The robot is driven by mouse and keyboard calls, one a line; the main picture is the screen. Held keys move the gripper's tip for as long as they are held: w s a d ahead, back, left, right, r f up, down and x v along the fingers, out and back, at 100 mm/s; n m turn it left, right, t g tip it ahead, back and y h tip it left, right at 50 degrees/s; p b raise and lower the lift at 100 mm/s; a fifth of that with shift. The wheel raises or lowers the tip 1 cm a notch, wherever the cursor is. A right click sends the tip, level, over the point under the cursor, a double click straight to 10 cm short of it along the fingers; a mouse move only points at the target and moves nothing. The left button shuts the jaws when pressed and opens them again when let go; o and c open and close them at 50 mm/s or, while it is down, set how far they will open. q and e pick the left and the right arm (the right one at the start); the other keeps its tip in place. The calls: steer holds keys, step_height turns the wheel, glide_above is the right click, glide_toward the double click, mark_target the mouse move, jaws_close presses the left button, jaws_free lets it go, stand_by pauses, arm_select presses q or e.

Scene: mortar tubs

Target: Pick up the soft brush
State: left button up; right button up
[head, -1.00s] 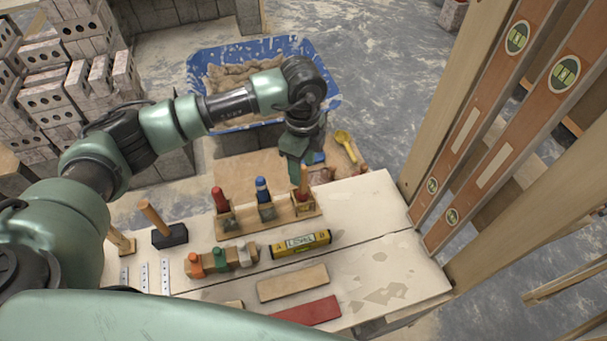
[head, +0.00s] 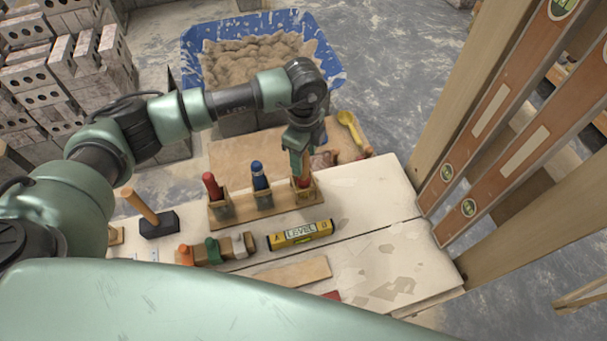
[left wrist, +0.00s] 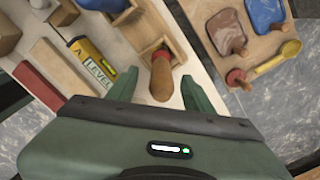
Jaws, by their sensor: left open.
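A wooden rack (head: 236,212) on the workbench holds three upright tools: one with a red handle (head: 212,185), one with a blue handle (head: 260,178) and, at the right end, one with a brown handle (left wrist: 161,78). The bristles or heads are hidden in the rack, so I cannot tell for certain which is the soft brush. My left gripper (head: 300,168) is open over the right-end tool. In the left wrist view its fingers (left wrist: 160,92) appear on either side of the brown handle, not closed on it. My right gripper is not in view.
A hammer (head: 158,225) stands at left. Behind are a board with a yellow spoon (head: 350,128) and a blue tub (head: 330,62). Tall levels lean at right.

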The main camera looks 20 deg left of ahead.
arm_select(q)
step_height(320, 180, down, 4)
steer(key=shift+w+r, duration=0.1)
steer(key=shift+r, duration=0.05)
jaws_close()
steer(key=shift+r, duration=0.1)
step_height(320, 180, up, 20)
steer(key=b, duration=0.2)
steer(key=c, duration=0.6)
jaws_free()
jaws_close()
